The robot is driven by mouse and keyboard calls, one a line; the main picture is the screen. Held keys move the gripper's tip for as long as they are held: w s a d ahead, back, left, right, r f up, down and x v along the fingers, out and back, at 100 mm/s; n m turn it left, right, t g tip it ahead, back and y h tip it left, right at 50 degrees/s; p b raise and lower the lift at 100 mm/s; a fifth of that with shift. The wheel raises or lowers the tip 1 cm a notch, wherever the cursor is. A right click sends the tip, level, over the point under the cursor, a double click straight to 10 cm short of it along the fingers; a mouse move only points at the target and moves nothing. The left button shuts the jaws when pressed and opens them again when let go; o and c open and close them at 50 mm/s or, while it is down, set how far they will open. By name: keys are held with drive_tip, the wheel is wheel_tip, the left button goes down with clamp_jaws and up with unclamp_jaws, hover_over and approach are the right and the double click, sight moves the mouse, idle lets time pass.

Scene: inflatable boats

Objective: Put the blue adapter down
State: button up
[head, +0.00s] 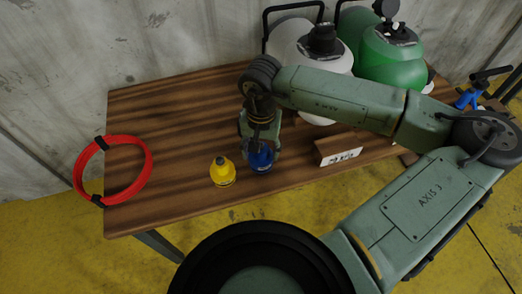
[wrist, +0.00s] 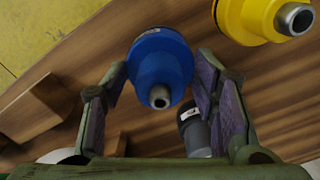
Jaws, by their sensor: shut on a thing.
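The blue adapter (head: 261,159) is near the front edge of the wooden table (head: 180,120), just right of the yellow adapter (head: 222,174). My gripper (head: 260,143) comes down over it from above and is shut on it. In the wrist view the blue adapter (wrist: 160,62) sits between my two fingers (wrist: 158,85), its grey metal nozzle facing the camera. The yellow adapter (wrist: 265,14) stands apart from it at the upper right. The blue adapter is at or very close to the tabletop; I cannot tell whether it touches.
A red hose coil (head: 145,165) lies over the table's left end. A small labelled wooden block (head: 341,147) stands right of my gripper. A white tank (head: 300,50) and a green tank (head: 392,60) stand at the back. A blue-and-black tool (head: 468,98) is far right.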

drive_tip(key=shift+f, duration=0.8)
drive_tip(key=shift+f, duration=0.2)
drive_tip(key=o, duration=1.3)
drive_tip(key=shift+c, duration=0.2)
drive_tip(key=shift+r, duration=0.1)
wheel_tip(320, 180, up, 12)
drive_tip(key=shift+r+b, duration=0.15)
drive_tip(key=shift+b, duration=0.4)
